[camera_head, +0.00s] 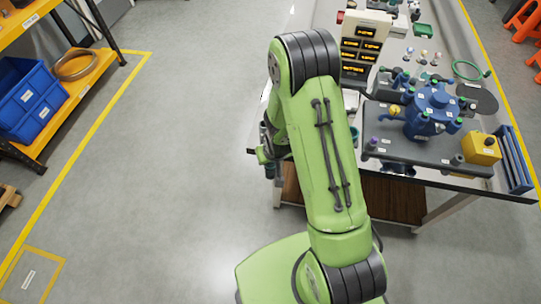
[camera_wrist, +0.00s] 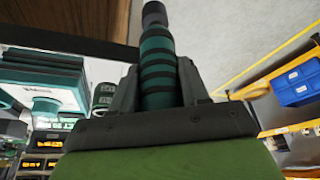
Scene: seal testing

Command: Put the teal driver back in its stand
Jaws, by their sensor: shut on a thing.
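The teal driver (camera_wrist: 157,66), with dark bands and a dark grey end, is between the two fingers of my gripper (camera_wrist: 158,80) in the wrist view. The gripper is shut on it. In the head view my gripper (camera_head: 268,154) is at the near left end of the bench, partly hidden by my green arm. A teal, frame-like object (camera_wrist: 45,88) with a pale label stands left of the driver in the wrist view, apart from it. I cannot tell whether it is the driver's stand. My arm hides this part of the bench in the head view.
The bench (camera_head: 385,182) holds a blue valve-like fixture (camera_head: 432,108), a yellow block (camera_head: 482,149) and a display unit (camera_head: 365,42). A shelf with a blue bin (camera_head: 30,100) is at far left. The floor between shelf and bench is clear.

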